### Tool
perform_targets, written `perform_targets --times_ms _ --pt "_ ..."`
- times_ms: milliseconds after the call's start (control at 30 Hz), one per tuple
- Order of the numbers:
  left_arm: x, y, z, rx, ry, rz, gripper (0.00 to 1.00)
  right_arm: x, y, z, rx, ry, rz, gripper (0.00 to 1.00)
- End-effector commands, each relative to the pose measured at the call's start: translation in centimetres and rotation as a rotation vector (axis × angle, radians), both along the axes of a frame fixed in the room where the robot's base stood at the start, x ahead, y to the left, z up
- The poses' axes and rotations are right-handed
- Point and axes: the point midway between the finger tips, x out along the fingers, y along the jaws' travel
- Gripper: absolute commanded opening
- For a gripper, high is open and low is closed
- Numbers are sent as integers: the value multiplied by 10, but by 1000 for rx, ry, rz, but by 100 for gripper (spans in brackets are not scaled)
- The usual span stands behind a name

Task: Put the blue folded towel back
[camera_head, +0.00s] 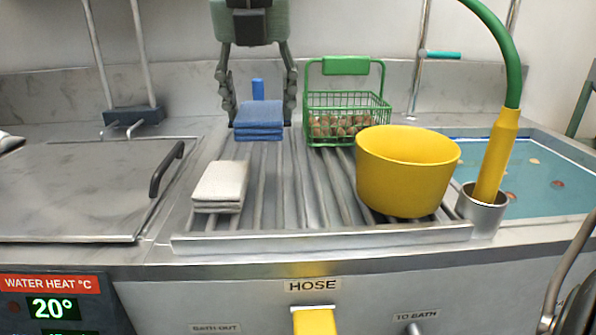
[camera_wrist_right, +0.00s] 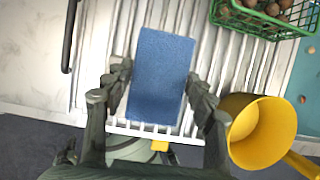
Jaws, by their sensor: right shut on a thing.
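The blue folded towel (camera_head: 258,121) is over the far end of the ribbed metal rack (camera_head: 322,239), left of the green basket. My right gripper (camera_head: 258,98) comes down from the top of the head view, with one finger on each side of the towel, and is shut on it. In the right wrist view the towel (camera_wrist_right: 162,75) lies between the fingers of the gripper (camera_wrist_right: 160,98) with its long side pointing away. I cannot tell whether the towel touches the rack.
A white folded towel (camera_head: 220,182) lies on the rack's front left. A green wire basket (camera_head: 347,103) of chestnuts and a yellow pot (camera_head: 405,175) stand to the right. A yellow hose nozzle (camera_head: 494,160) stands beside the blue water bath (camera_head: 548,178). The rack's middle is clear.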

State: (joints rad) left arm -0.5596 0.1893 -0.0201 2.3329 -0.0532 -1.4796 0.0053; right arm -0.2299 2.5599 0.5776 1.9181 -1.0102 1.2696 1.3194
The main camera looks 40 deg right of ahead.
Motion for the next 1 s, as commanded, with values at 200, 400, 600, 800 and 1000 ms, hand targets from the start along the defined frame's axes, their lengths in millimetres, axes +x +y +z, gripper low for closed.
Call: perform_targets --times_ms 200,400,600,800,1000 --pt "1 0 -1 -1 1 0 0 -46 -18 -29 5 1 2 29" --pt "2 0 -5 -2 2 -2 0 -67 -26 -43 2 -1 1 29" --pt "2 0 -7 -3 4 -1 0 -71 -28 -66 1 6 1 29" --pt "3 0 -9 -4 5 -2 0 -70 -27 -85 0 1 1 29" --pt "3 0 -10 -5 4 -3 0 -69 -27 -85 1 0 0 29"
